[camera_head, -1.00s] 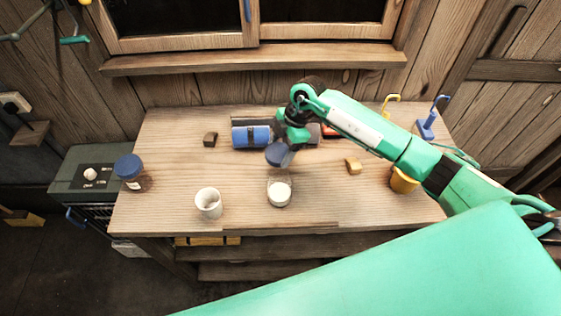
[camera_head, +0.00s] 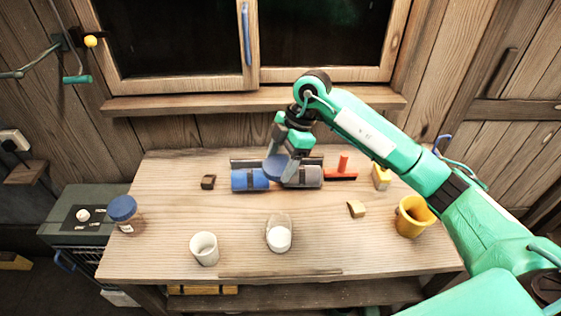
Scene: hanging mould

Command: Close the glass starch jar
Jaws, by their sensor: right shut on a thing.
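The glass starch jar (camera_head: 279,236) stands upright and uncovered near the front middle of the table, with white starch inside. The exact height of the lid above the table is hard to tell. My left gripper is not in view.
A white cup (camera_head: 204,248) stands left of the jar. A brown jar with a blue lid (camera_head: 124,214) is at the left edge. A blue roll (camera_head: 249,180) and grey roll (camera_head: 303,177) lie behind.

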